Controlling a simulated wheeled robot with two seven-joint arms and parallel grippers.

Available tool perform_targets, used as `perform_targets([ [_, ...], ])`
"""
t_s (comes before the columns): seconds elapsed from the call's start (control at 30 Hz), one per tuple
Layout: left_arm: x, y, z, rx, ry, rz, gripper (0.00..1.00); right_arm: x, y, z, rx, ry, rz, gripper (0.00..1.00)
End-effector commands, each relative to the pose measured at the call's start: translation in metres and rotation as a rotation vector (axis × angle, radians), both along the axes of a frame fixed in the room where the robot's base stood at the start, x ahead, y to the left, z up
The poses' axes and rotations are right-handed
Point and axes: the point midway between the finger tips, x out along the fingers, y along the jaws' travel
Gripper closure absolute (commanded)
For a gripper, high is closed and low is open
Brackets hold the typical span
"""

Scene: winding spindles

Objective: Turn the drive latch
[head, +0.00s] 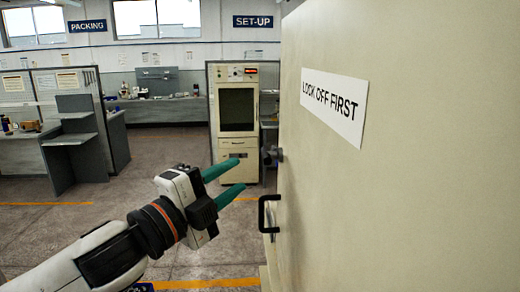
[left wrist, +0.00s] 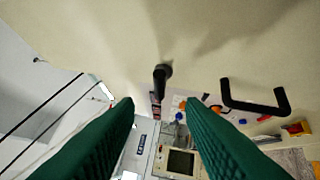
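A dark latch (head: 272,155) sticks out from the edge side of the large cream cabinet (head: 420,190). I take it to be the drive latch. In the left wrist view the latch (left wrist: 162,76) is a short black lever on the cream panel, ahead of the gap between my fingertips. My left gripper (head: 240,175) has two green fingers spread apart and nothing between them. Its fingers (left wrist: 158,105) point toward the panel, and the tips are apart from the latch. My right gripper is not in view.
A black D-shaped handle (head: 268,213) sits below the latch on the same cabinet, also in the left wrist view (left wrist: 255,104). A "LOCK OFF FIRST" sign (head: 334,105) is on the cabinet. A cream machine (head: 236,125) stands behind.

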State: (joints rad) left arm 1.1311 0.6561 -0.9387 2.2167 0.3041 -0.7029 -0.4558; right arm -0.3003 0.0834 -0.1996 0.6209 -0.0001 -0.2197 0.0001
Motion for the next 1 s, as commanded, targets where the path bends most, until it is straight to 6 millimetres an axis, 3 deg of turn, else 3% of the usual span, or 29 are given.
perform_targets([
  [0.1,0.018,-0.019,0.009,-0.002,0.003,-0.002,0.64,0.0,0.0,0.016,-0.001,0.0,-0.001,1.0],
  [0.4,0.053,-0.051,0.014,-0.002,0.001,0.001,0.64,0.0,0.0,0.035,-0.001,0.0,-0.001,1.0],
  [0.83,0.06,-0.058,0.012,-0.001,0.0,0.001,0.64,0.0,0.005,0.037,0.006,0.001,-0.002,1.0],
  [1.0,0.06,-0.058,0.012,-0.001,0.0,0.001,0.9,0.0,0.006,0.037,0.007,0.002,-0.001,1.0],
])
